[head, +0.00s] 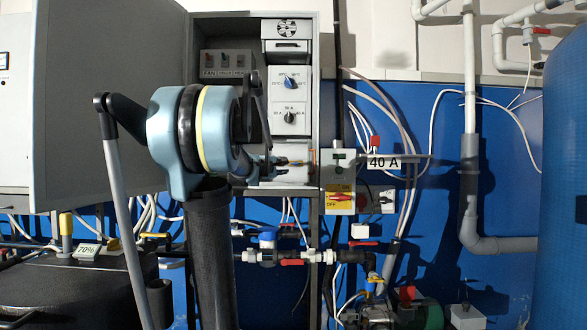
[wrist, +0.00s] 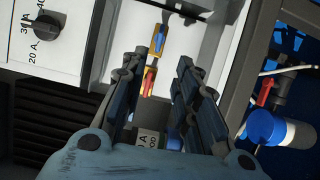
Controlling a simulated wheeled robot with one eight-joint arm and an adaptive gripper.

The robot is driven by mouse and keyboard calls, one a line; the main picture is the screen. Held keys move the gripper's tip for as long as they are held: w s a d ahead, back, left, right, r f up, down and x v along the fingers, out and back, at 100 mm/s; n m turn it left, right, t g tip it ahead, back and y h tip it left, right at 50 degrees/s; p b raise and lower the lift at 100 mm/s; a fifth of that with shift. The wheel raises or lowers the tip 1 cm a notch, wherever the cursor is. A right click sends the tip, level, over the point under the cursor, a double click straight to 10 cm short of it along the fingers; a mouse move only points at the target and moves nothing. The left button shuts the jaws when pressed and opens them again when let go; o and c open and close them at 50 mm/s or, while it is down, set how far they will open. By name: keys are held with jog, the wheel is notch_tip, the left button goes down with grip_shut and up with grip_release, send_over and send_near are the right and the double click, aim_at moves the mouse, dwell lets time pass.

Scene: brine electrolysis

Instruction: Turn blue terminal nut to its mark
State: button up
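The blue terminal nut (wrist: 158,43) shows in the wrist view as a small blue part on a yellow-orange piece, on the white panel beyond my fingertips. A similar red terminal (wrist: 149,79) sits nearer, between the fingers. My gripper (wrist: 157,64) is open, with a clear gap between its two dark fingers, and holds nothing that I can see. In the head view my gripper (head: 276,160) is at the lower part of the open cabinet, beside the white terminal panel (head: 293,174). The nut's mark is too small to make out.
The cabinet door (head: 110,100) stands open on the left. Above the terminals is a panel with a 20–40 A knob (head: 290,117). A switch box (head: 338,180) is right of the cabinet. Below run pipes with a blue-capped fitting (head: 267,238) and red-handled valves.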

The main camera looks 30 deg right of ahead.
jog(key=x, duration=1.5)
jog(key=shift+w+d, duration=0.1)
grip_shut()
